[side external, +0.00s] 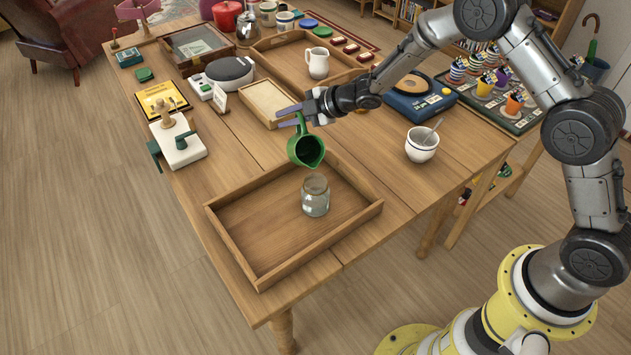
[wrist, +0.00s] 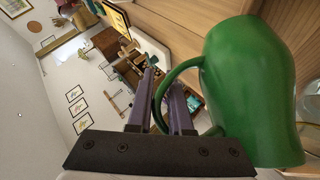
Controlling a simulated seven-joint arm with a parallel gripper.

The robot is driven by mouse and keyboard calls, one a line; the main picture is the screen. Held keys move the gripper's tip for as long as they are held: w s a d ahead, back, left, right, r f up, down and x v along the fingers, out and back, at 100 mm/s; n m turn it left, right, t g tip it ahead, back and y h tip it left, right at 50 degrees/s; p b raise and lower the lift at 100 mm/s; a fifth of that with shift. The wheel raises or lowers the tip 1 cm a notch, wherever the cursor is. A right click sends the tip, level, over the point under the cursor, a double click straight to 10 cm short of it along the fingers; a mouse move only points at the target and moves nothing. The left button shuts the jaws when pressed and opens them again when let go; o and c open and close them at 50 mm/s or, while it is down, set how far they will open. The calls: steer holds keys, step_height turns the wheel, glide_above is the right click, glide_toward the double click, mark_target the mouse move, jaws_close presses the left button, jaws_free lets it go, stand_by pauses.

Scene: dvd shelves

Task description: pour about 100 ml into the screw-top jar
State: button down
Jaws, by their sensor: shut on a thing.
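My gripper (side external: 291,116) is shut on the handle of a green jug (side external: 298,148). The jug is tilted, its dark opening turned down and to the right, above and behind the jar in the side view. In the wrist view the green jug (wrist: 250,85) fills the right side, its handle between my purple fingers (wrist: 166,105). A clear glass jar (side external: 315,197) stands upright and open in a wooden tray (side external: 240,262). Glass shows at the right edge of the wrist view (wrist: 309,108). I cannot see a stream of liquid between jug and jar.
A white cup with a spoon (side external: 422,145) stands right of the tray. A small wooden tray (side external: 266,103) and a larger one with a white jug (side external: 318,63) lie behind. A white device (side external: 178,143) sits at left. The big tray is otherwise bare.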

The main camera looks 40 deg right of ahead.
steer(key=w+d+f+m+g+y, duration=0.1)
steer(key=w+f+m+g, duration=0.2)
steer(key=g, duration=0.4)
steer(key=shift+w+d+f+y+b, duration=0.15)
steer(key=shift+w+f+y+b, duration=0.3)
steer(key=shift+w, duration=0.65)
stand_by(0.4)
steer(key=shift+d+f, duration=0.1)
